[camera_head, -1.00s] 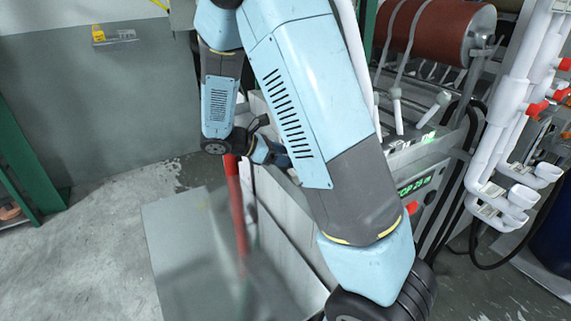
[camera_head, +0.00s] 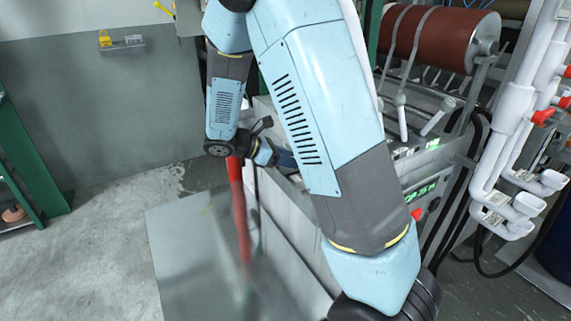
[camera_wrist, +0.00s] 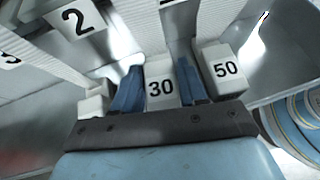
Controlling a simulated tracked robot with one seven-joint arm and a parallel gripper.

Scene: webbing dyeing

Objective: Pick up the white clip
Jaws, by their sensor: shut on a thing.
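In the wrist view, the two blue fingers of my gripper (camera_wrist: 159,72) stand on either side of a white clip marked 30 (camera_wrist: 160,89) and are shut on it. Another white clip marked 50 (camera_wrist: 225,70) sits just right of the right finger. An unmarked white block (camera_wrist: 94,103) is just left of the left finger. In the head view my gripper (camera_head: 284,158) reaches to the grey machine's left edge and is partly hidden behind my arm. The clip cannot be made out there.
White ribbed webbing (camera_wrist: 148,30) and a white plate marked 2 (camera_wrist: 77,20) lie beyond the fingers. A grey machine with a red-brown roller (camera_head: 445,38) and white pipes (camera_head: 500,130) stands at right. The floor at left (camera_head: 100,240) is clear.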

